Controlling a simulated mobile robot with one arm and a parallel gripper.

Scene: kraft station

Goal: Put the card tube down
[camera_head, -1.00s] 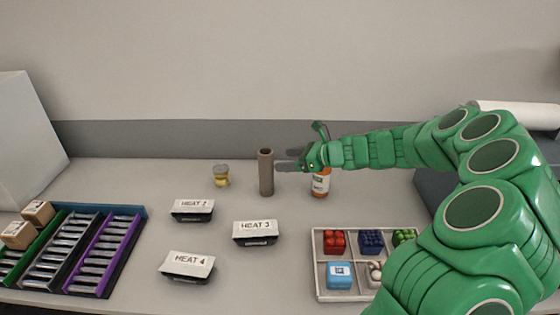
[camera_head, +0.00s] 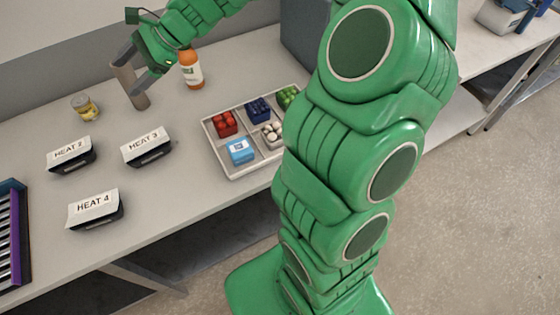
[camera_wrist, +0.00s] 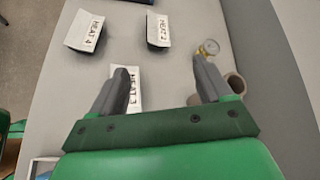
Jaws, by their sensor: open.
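The card tube (camera_head: 131,88), a brown hollow cylinder, stands upright on the grey table between a small yellow jar and an orange bottle. My gripper (camera_head: 137,70) is open beside the upper part of the tube. In the wrist view my gripper (camera_wrist: 160,68) has its fingers spread with nothing held between them. The tube (camera_wrist: 236,84) shows there beside and partly behind the right finger. Whether that finger touches it I cannot tell.
The yellow jar (camera_head: 85,107) is left of the tube and the orange bottle (camera_head: 191,70) right. Heat 2 (camera_head: 71,155), Heat 3 (camera_head: 147,147) and Heat 4 (camera_head: 95,209) packs lie in front. A divided tray (camera_head: 207,137) is right. Bare table lies between them.

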